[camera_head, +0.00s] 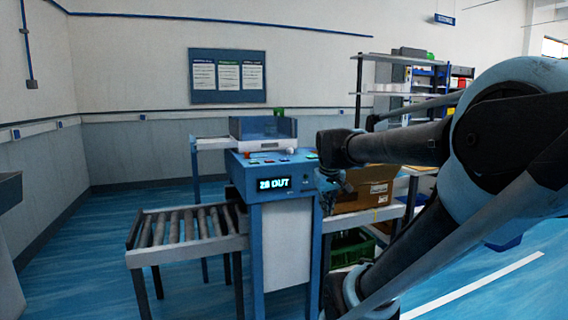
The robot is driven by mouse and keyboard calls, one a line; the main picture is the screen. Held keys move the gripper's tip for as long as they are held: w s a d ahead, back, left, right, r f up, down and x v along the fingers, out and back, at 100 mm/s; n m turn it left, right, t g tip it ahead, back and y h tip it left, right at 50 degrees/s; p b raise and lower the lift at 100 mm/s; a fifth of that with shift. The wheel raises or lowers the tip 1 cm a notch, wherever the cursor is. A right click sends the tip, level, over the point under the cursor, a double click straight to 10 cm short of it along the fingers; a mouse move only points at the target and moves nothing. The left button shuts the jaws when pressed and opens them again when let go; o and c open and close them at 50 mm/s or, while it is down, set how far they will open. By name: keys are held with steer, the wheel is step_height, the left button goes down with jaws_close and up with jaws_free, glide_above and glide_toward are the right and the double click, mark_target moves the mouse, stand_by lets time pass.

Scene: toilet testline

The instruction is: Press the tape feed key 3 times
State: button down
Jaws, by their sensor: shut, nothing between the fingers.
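A blue machine (255,210) stands in the middle of the view, with a lit display (274,184) on its front that seems to read "28 OUT". Small keys or buttons, one of them reddish (284,159), sit on the machine's sloped top panel. They are too small to tell which is the tape feed key. My gripper (329,194) is shut and empty, pointing down at the right front edge of the machine. It looks beside the panel, not over its middle; whether it touches the machine cannot be told. My arm fills the right side.
A roller conveyor (186,252) joins the machine's left side. An open cardboard box (368,190) sits on a bench just behind my gripper, with a green crate (352,247) below. A blue tray (263,128) stands behind the panel. Shelving (400,88) is at the back right.

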steer(key=w+a+r+n+t, duration=0.1)
steer(key=w+a+r+n, duration=0.15)
steer(key=w+r, duration=0.6)
steer(key=w+a+r+n+t, duration=0.1)
steer(key=w+a+r+t, duration=0.3)
steer(key=w, duration=0.8)
step_height(320, 180, up, 8)
steer(key=n, duration=0.3)
glide_above(284, 160)
steer(key=w, duration=0.2)
steer(key=shift+s+a+r+y, duration=0.15)
steer(key=shift+a+y, duration=0.15)
steer(key=shift+a, duration=0.1)
steer(key=shift+f, duration=4.4)
steer(key=shift+f, duration=0.2)
steer(key=shift+s+f, duration=0.1)
steer(key=shift+f, duration=0.05)
